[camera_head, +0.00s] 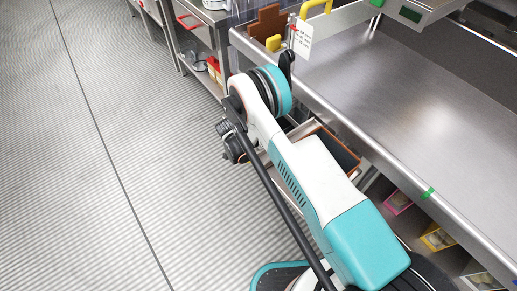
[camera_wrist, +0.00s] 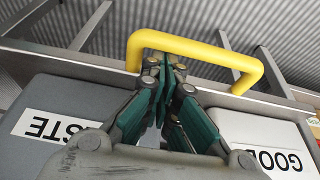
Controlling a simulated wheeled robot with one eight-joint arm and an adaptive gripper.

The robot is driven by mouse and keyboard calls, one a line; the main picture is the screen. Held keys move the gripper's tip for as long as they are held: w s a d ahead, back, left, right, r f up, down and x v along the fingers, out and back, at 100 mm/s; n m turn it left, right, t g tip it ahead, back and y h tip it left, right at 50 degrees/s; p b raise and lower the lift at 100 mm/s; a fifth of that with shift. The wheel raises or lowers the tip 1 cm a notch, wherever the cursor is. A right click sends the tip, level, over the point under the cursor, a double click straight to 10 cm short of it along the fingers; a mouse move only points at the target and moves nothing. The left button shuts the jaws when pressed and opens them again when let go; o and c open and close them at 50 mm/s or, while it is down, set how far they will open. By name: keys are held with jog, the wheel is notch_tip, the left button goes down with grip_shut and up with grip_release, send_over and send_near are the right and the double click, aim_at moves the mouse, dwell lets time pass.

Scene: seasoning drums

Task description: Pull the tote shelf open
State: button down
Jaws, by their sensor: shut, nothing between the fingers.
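In the wrist view, a yellow bar handle (camera_wrist: 200,48) stands on the metal front edge (camera_wrist: 70,58) of the tote shelf. In the head view my arm hides the gripper and the handle. A brown-lined tote (camera_head: 338,150) shows partly beside my arm.
A steel bench top (camera_head: 400,90) overhangs on the right. Coloured bins, one pink (camera_head: 398,202) and one yellow (camera_head: 438,238), sit under it. A steel cabinet with a red handle (camera_head: 188,20) stands at the back. The ribbed floor (camera_head: 90,150) on the left is clear.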

jog(key=s+a, duration=0.7)
jog(key=a, duration=0.3)
jog(key=shift+a, duration=0.4)
